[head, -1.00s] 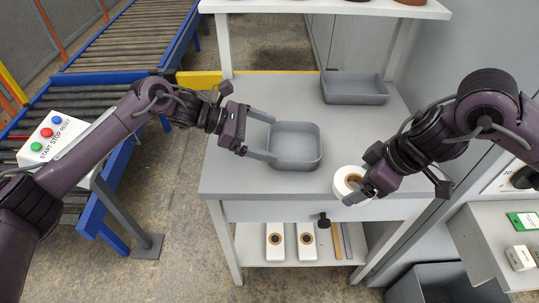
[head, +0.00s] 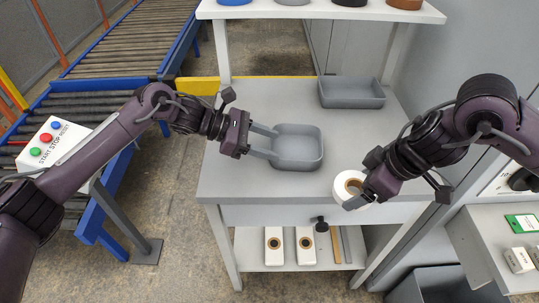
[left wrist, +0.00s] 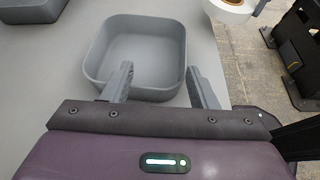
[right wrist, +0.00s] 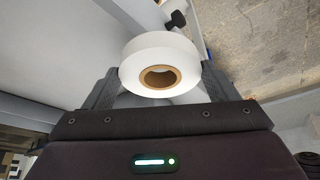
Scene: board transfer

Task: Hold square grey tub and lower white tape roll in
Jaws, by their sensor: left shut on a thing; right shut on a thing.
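The square grey tub (head: 298,160) stands upright and empty on the grey table. My left gripper (head: 262,142) is shut on the tub's near-left wall; the left wrist view shows its two fingers (left wrist: 160,88) either side of the tub's wall (left wrist: 140,92). The white tape roll (head: 347,184), with a brown core, is held at the table's front edge, to the right of the tub. My right gripper (head: 364,192) is shut on it; in the right wrist view the roll (right wrist: 150,50) sits between the fingers (right wrist: 158,85). The roll is apart from the tub.
A rectangular grey tub (head: 352,102) stands at the table's back right. A shelf (head: 300,12) with several items rises behind. The table (head: 240,185) is clear around the square tub. Two white boxes (head: 274,250) lie on the lower shelf.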

